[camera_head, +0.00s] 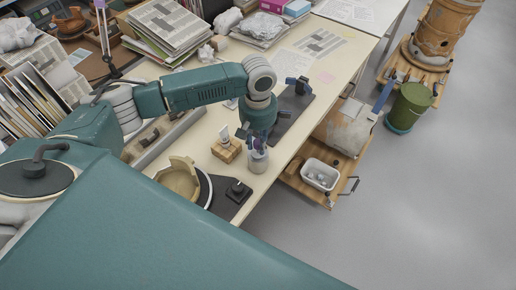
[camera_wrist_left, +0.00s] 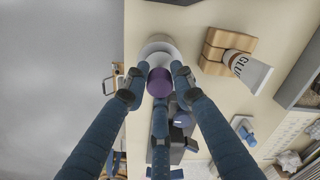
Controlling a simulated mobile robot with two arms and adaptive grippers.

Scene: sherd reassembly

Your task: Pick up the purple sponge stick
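The purple sponge stick (camera_wrist_left: 160,82) shows its round purple head in the left wrist view, over the opening of a pale jar (camera_wrist_left: 163,46). In the head view the jar (camera_head: 258,161) stands near the table's front edge. My left gripper (camera_head: 257,139) points down just above the jar. In the left wrist view its dark blue fingers (camera_wrist_left: 160,78) are spread around the purple head. I cannot tell whether they touch it. The stick's lower part is hidden. My right gripper is not in view.
Wooden blocks with a glue tube (camera_head: 226,150) stand close to the jar's left. A cream bowl sherd (camera_head: 180,180) and a dark stand (camera_head: 236,190) are nearer. A dark plate with a blue piece (camera_head: 292,111) lies behind. A low trolley with a white bin (camera_head: 321,174) is to the right.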

